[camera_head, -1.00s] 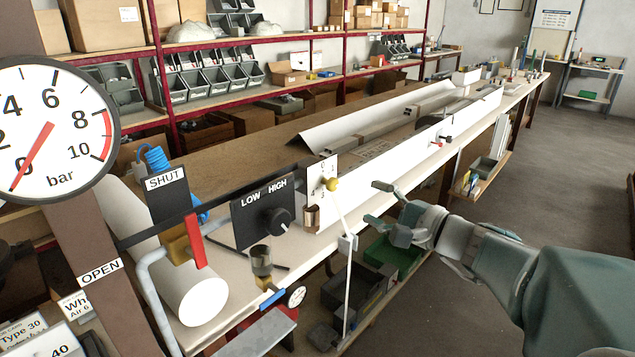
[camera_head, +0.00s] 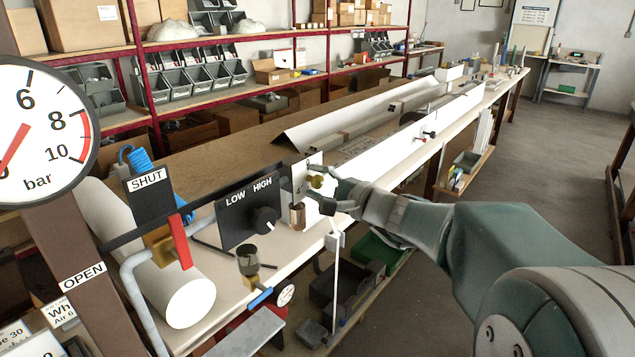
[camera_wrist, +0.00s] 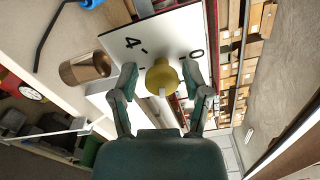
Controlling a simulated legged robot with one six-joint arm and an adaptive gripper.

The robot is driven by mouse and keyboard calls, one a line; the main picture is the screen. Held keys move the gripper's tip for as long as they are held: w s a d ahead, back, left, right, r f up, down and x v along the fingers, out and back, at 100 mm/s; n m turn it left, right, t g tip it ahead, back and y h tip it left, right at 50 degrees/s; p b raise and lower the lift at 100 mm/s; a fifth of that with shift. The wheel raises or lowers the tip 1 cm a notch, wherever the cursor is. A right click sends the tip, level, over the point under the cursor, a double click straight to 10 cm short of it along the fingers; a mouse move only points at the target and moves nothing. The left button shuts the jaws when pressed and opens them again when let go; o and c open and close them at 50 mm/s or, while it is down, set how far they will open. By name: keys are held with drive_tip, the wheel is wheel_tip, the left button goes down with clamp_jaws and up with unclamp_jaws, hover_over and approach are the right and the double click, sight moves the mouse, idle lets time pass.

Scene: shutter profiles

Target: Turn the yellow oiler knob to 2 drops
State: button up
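The yellow oiler knob (camera_head: 317,182) sits on a white numbered plate (camera_head: 300,172) at the near end of the long white rail. In the wrist view the knob (camera_wrist: 161,74) is in the middle, with a small pale mark on its lower side. The plate (camera_wrist: 166,35) shows a 4 to the upper left and a 0 to the right; the 2 cannot be made out. My gripper (camera_head: 327,190) is at the knob. In the wrist view its open fingers (camera_wrist: 160,78) stand on either side of the knob, and I see no clear grip.
A black LOW/HIGH panel with a knob (camera_head: 264,219) stands left of the plate. A brown cup (camera_wrist: 86,69) is close to my left finger in the wrist view. A red-handled SHUT/OPEN valve (camera_head: 181,240) and a gauge (camera_head: 35,130) are further left. Free floor lies right.

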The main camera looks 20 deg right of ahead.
clamp_jaws()
drive_tip(key=shift+m, duration=1.5)
drive_tip(key=shift+f, duration=0.1)
drive_tip(key=o, duration=0.6)
unclamp_jaws()
drive_tip(key=shift+c, duration=0.2)
